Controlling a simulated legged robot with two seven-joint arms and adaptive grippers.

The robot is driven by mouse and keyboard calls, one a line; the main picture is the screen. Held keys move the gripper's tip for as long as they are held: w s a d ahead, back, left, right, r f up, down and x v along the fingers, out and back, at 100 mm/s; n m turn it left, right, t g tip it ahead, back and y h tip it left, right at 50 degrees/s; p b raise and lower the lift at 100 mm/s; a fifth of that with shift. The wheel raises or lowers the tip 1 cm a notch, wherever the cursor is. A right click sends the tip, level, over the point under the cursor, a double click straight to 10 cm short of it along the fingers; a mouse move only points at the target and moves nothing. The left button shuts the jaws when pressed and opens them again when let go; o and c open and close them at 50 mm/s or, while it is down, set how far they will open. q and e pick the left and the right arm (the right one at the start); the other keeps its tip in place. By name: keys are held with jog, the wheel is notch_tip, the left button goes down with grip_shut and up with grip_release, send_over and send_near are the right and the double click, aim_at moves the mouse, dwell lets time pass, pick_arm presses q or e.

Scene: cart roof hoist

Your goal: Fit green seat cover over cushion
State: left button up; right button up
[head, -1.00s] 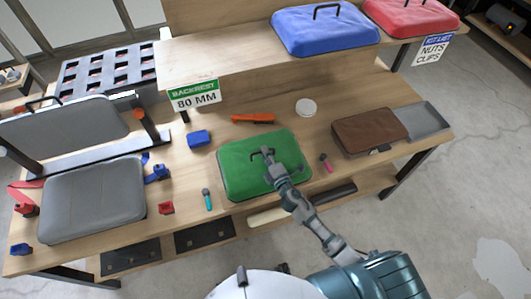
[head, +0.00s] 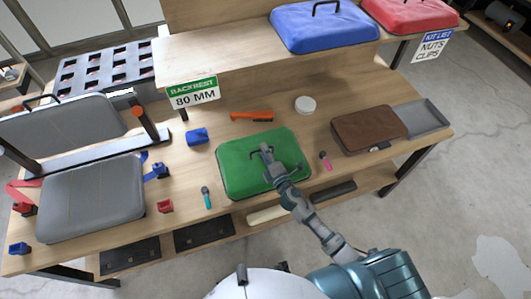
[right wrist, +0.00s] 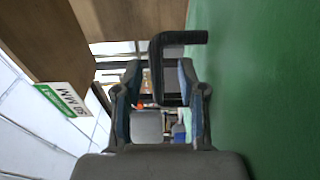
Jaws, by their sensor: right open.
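The green seat cover (head: 240,174) lies flat on the front middle of the bench, and its surface fills the right of the right wrist view (right wrist: 265,80). The grey cushion (head: 92,198) lies bare at the left, in front of an upright grey backrest (head: 70,128). My right gripper (head: 267,152) is low over the cover at its black handle. In the right wrist view the open fingers (right wrist: 160,80) stand either side of the handle (right wrist: 168,40), whose bar reaches between and beyond the tips. Contact cannot be told. My left gripper is not in view.
Blue (head: 325,28) and red (head: 410,12) covers lie on the raised shelf. A brown pad (head: 368,130) is at the right.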

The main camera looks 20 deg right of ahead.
jog(key=s+d, duration=0.1)
jog(key=s, duration=1.1)
jog(key=shift+d, duration=0.4)
